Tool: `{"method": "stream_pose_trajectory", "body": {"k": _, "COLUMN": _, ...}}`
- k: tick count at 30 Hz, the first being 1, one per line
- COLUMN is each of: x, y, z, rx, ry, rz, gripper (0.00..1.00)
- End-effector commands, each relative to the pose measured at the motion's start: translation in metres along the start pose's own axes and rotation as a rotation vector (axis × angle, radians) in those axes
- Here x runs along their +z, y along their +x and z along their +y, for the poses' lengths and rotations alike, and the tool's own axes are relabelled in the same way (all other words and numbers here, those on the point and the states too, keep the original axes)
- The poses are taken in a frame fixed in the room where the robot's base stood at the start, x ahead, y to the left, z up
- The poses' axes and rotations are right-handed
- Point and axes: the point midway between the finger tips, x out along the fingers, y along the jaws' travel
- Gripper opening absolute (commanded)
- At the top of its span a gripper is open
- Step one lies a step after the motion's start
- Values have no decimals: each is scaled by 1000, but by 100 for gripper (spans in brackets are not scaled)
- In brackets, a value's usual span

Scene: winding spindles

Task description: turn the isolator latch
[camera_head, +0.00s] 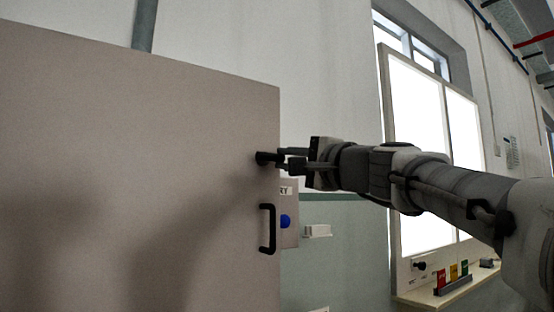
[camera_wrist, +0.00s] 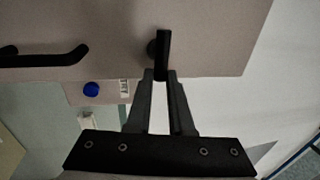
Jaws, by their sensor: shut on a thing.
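The isolator latch (camera_head: 264,157) is a small black handle near the right edge of a large beige panel. In the wrist view the latch (camera_wrist: 163,52) shows as a black bar standing on a round black base. My gripper (camera_head: 286,158) reaches it from the right in the head view. In the wrist view my gripper (camera_wrist: 161,76) has its two fingertips on either side of the end of the bar, shut on it. The fingertips partly hide the bar's near end.
A black pull handle (camera_head: 267,229) is on the panel (camera_head: 130,150) below the latch. A box with a blue button (camera_head: 286,221) is behind the panel's edge. A shelf (camera_head: 450,291) with coloured items stands at lower right, under bright windows.

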Motion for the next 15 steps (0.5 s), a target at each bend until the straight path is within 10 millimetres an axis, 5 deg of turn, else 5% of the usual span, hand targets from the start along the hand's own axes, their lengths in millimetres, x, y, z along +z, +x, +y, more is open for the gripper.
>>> {"method": "stream_pose_trajectory", "body": {"k": 8, "x": 0, "y": 0, "z": 0, "rx": 0, "ry": 2, "rz": 1, "gripper": 0}}
{"method": "stream_pose_trajectory", "body": {"k": 9, "x": 0, "y": 0, "z": 0, "rx": 0, "ry": 1, "rz": 1, "gripper": 23}}
{"method": "stream_pose_trajectory", "body": {"k": 13, "x": 0, "y": 0, "z": 0, "rx": 1, "ry": 1, "rz": 0, "gripper": 47}}
{"method": "stream_pose_trajectory", "body": {"k": 15, "x": 0, "y": 0, "z": 0, "rx": 1, "ry": 1, "rz": 0, "gripper": 49}}
